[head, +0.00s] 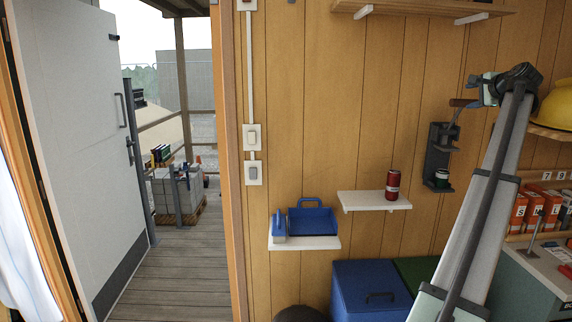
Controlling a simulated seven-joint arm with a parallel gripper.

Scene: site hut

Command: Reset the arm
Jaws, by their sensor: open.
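My arm rises from the lower right, and my gripper (482,90) is at its upper end, in front of the wood-panelled wall. The gripper is open and small in the picture. It is beside the brown handle (462,103) of a dark wall-mounted press (436,150). I cannot tell whether the fingers touch the handle. I see nothing held in the gripper.
A red can (393,185) stands on a white shelf (372,201). A blue dustpan (312,220) rests on a lower shelf (304,243). A blue bin (370,290) stands below. A yellow helmet (558,106) and orange boxes (534,208) are at right. The doorway at left is open.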

